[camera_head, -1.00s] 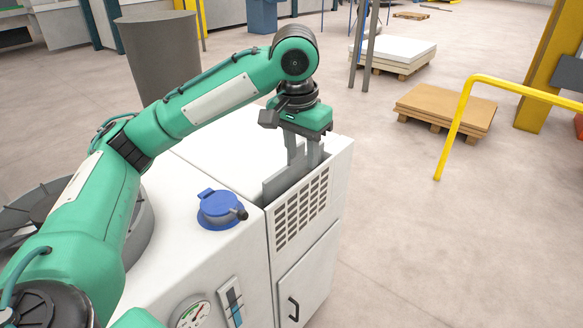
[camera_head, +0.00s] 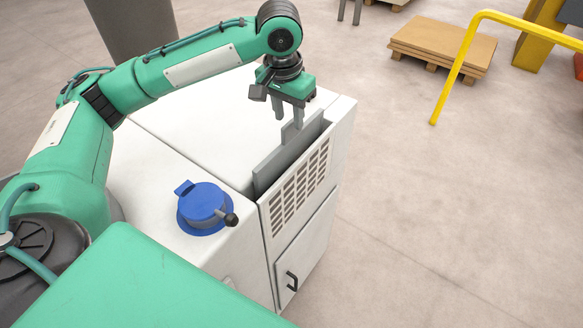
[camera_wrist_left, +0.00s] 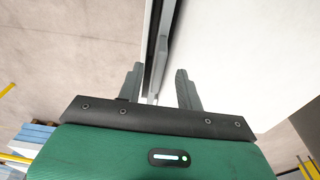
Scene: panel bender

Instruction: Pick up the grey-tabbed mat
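The mat is a thin grey panel (camera_head: 272,166) standing upright in the slot along the edge of a white cabinet. Its grey tab (camera_head: 289,132) rises above the top edge. My left gripper (camera_head: 288,115) is above the slot, pointing down, close to the tab. In the left wrist view its two fingers (camera_wrist_left: 160,88) are spread apart, with the grey edge of the mat (camera_wrist_left: 158,50) running between them. I cannot tell whether either finger touches the tab. The lower mat is hidden in the slot. My right gripper is out of view.
The white cabinet (camera_head: 205,120) has a blue capped fitting (camera_head: 203,205) on top and a vented front (camera_head: 300,188). A yellow rail (camera_head: 463,60) and a pallet with brown sheets (camera_head: 443,45) stand to the right. Open floor lies between.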

